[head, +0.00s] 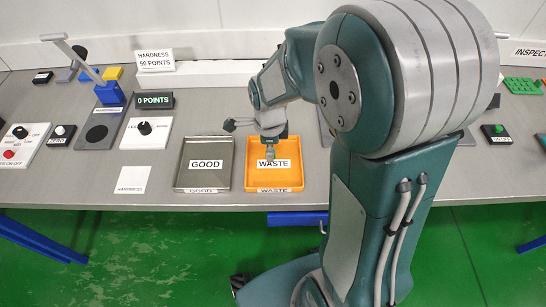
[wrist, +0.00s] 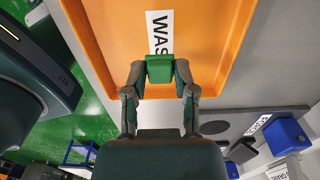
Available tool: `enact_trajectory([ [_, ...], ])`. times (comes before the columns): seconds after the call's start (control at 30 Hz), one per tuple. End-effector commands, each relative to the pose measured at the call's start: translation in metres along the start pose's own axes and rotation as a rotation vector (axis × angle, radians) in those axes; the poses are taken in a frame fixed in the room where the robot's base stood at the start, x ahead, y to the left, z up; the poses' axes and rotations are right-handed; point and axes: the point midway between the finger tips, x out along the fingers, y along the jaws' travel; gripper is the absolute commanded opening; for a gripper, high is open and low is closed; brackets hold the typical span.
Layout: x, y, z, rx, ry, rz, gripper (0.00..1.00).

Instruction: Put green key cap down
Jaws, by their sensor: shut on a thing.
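The green key cap (wrist: 160,69) is between the two fingertips of my gripper (wrist: 160,78) in the wrist view. My gripper is shut on it. The orange WASTE tray (wrist: 100,25) lies beneath the cap, and the cap covers part of its white WASTE label. In the head view my gripper (head: 271,149) is over the orange tray (head: 290,148), near its label. The cap is small there and partly hidden by my gripper. I cannot tell whether the cap touches the tray floor.
A grey GOOD tray (head: 207,152) stands just left of the orange tray and looks empty. A white dial box (head: 146,133) and a blue hardness tester (head: 109,93) stand further left. A green block (head: 522,86) lies at the far right. The table's front edge is close to both trays.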

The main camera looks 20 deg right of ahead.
Motion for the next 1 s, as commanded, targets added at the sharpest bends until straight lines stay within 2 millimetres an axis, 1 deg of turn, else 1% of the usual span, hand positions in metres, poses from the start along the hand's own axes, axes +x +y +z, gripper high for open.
enact_trajectory([
  [0.1,0.013,-0.002,-0.011,0.004,0.001,0.003,0.14],
  [0.2,0.030,-0.001,-0.009,0.000,0.002,0.005,0.14],
  [0.3,0.039,-0.001,-0.008,0.000,0.001,0.003,0.14],
  [0.67,0.042,-0.002,-0.008,0.000,0.000,0.001,0.14],
  [0.7,0.042,-0.002,-0.008,0.000,0.000,0.000,0.53],
  [0.73,0.042,-0.002,-0.008,0.000,0.000,0.000,0.67],
  [0.77,0.042,-0.002,-0.008,0.000,0.000,0.000,0.70],
  [1.0,0.042,-0.002,-0.008,0.000,0.000,0.000,0.70],
])
